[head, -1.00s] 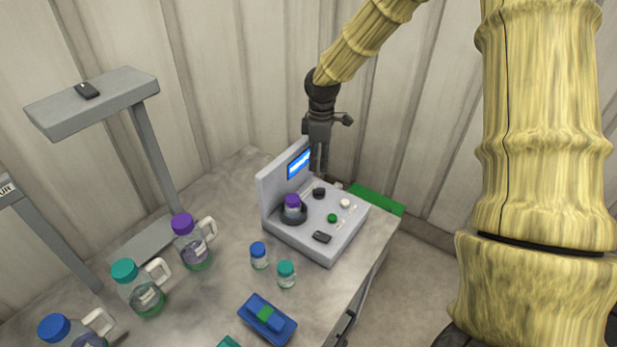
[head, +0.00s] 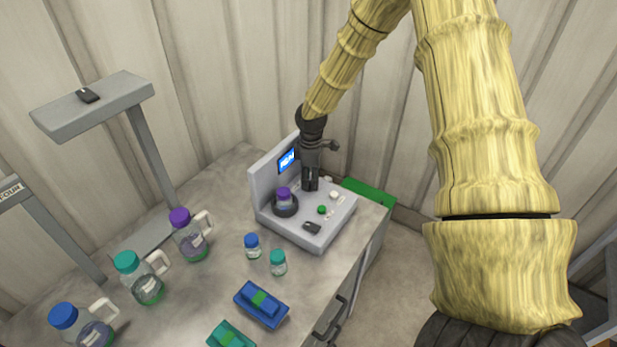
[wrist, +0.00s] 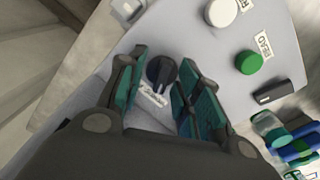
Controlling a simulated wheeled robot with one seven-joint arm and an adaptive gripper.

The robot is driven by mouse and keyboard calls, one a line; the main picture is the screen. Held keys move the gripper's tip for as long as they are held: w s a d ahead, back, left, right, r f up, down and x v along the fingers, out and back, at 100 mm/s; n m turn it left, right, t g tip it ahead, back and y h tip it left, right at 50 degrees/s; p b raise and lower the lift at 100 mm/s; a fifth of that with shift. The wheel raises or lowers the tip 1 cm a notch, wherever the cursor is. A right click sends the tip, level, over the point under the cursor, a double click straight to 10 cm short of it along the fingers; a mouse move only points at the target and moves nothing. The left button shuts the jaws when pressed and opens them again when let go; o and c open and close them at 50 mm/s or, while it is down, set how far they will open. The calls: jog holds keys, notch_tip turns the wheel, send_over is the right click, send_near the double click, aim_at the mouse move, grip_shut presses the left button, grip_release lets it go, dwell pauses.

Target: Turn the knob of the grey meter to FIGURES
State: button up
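The grey meter (head: 322,232) stands on the bench with a blue lit screen (head: 287,160) on its upright back. Its black knob (wrist: 161,71) shows in the wrist view, with a small label below it too blurred to read. My gripper (head: 310,186) points down over the meter in the head view and hides the knob there. In the wrist view my gripper (wrist: 160,88) is open, with one finger on each side of the knob and visible gaps. I cannot tell how far its tips are above the panel.
The meter holds a purple-capped vial (head: 284,196). Its panel has a white button (wrist: 222,12), a green button (wrist: 248,62) and a black switch (wrist: 279,92). Small vials (head: 252,246), jugs (head: 188,236) and a blue block (head: 260,304) stand left and in front.

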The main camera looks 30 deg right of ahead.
jog(key=shift+s+r, duration=0.35)
jog(key=shift+s, duration=0.45)
jog(key=shift+w+f, duration=0.7)
jog(key=shift+w, duration=0.2)
jog(key=shift+c, duration=1)
jog(key=shift+r, duration=0.1)
jog(key=c, duration=0.4)
jog(key=shift+s+r, duration=0.2)
jog(key=shift+s, duration=0.15)
grip_shut()
jog(key=shift+m, duration=0.3)
jog(key=m+b, duration=0.1)
jog(key=m, duration=0.4)
jog(key=shift+a, duration=0.1)
jog(key=m, duration=0.6)
jog(key=shift+a+b, duration=0.1)
jog(key=shift+b, duration=0.2)
jog(key=shift+m, duration=0.4)
